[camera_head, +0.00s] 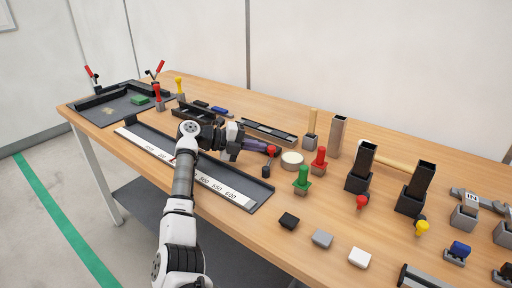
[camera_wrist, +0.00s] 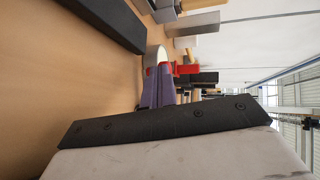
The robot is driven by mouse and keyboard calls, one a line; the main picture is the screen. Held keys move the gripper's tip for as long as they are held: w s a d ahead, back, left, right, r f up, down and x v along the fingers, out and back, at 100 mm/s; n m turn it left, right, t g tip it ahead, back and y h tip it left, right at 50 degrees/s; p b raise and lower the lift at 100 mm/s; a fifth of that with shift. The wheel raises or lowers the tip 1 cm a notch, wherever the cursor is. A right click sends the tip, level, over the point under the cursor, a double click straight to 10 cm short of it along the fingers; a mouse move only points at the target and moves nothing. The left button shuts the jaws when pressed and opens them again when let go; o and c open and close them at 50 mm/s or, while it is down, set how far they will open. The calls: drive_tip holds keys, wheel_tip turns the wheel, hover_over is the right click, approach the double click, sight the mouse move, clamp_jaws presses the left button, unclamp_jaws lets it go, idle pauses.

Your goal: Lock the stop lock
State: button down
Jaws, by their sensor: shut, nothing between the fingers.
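No part is clearly identifiable as the stop lock. A long white ruler (camera_head: 222,188) with printed numbers lies in a dark rail along the table's front edge. A small dark piece (camera_head: 266,172) stands by the rail's right end and may belong to the stop. My gripper (camera_head: 272,151) is above and just behind that piece, pointing right, with its purple fingers shut and empty. My arm hides the middle of the ruler. In the wrist view the closed fingers (camera_wrist: 157,88) show, with a red part (camera_wrist: 186,69) beyond them; contact cannot be told.
A white round puck (camera_head: 291,158), a red-handled piece (camera_head: 319,160) and a green-handled piece (camera_head: 302,180) stand close right of my gripper. Dark upright holders (camera_head: 361,168) are farther right. A dark tray (camera_head: 112,108) lies at the left. Bare wood shows below the green piece.

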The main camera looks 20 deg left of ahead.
idle(0.3)
drive_tip(key=b+v, duration=0.3)
drive_tip(key=v, duration=1.1)
